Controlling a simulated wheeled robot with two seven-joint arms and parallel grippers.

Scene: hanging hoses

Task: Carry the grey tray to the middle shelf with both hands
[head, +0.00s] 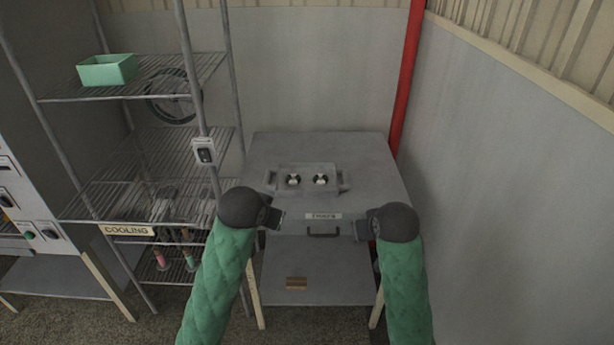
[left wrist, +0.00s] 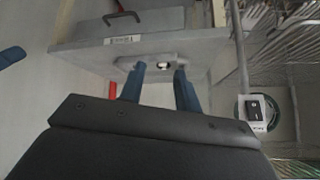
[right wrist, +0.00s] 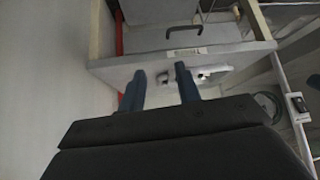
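The grey tray (head: 307,189) lies on the grey table (head: 370,180), with a raised handle at each side and two round black-and-white parts in it. My left gripper (head: 273,215) is in front of the tray's left side, apart from it. In the left wrist view its fingers (left wrist: 158,72) are apart and empty. My right gripper (head: 364,228) is in front of the table's right part, also apart from the tray. In the right wrist view its fingers (right wrist: 160,74) are apart and empty. The wire rack's shelves (head: 150,150) stand at the left.
A green box (head: 107,70) sits on the rack's upper shelf. A "COOLING" sign (head: 128,230) hangs on a lower shelf's front edge. A switch box (head: 204,151) is on the rack's post. A red pipe (head: 405,70) and a wall (head: 490,180) bound the right.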

